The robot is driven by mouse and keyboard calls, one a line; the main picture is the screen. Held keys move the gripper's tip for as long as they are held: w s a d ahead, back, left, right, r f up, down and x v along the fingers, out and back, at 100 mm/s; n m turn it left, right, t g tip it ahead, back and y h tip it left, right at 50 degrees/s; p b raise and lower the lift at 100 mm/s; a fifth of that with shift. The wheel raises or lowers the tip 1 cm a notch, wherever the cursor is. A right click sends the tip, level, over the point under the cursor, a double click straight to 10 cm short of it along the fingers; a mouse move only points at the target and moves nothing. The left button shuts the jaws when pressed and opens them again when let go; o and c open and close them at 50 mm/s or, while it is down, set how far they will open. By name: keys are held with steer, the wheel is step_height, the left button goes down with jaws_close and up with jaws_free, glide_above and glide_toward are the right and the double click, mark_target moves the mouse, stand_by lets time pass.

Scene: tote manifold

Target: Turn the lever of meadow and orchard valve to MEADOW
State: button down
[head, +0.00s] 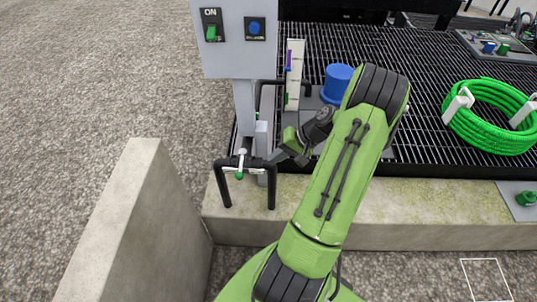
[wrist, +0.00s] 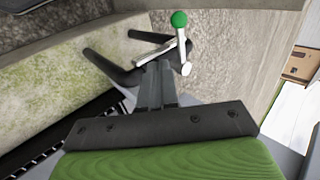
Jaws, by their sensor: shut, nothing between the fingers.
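The valve is a black pipe fitting (head: 222,181) with two downturned branches, beside the concrete ledge. Its lever (head: 241,163) is white with a green ball knob (head: 239,176), and the knob end points toward the near side, between the branches. The lever (wrist: 182,48) and its green knob (wrist: 179,19) also show in the wrist view, just beyond my fingertips. My gripper (head: 277,156) is to the right of the lever in the head view. My gripper (wrist: 158,68) is shut and empty, close to the lever; contact cannot be told. No MEADOW or ORCHARD label is readable.
A grey control box (head: 232,60) with an ON switch stands above the valve. A concrete wall (head: 140,215) rises at the left. A blue cylinder (head: 337,84), a gauge board (head: 293,75) and a green hose coil (head: 493,112) are on the black grating.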

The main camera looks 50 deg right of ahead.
mark_target(241, 164)
steer(key=w+a+f, duration=0.1)
steer(key=w, duration=0.1)
steer(key=w+a+f+b, duration=0.1)
steer(key=w+a+f, duration=0.1)
steer(key=w+a+f+b, duration=0.1)
steer(key=w+f, duration=0.1)
steer(key=shift+w+a+f, duration=0.15)
steer(key=shift+a, duration=0.25)
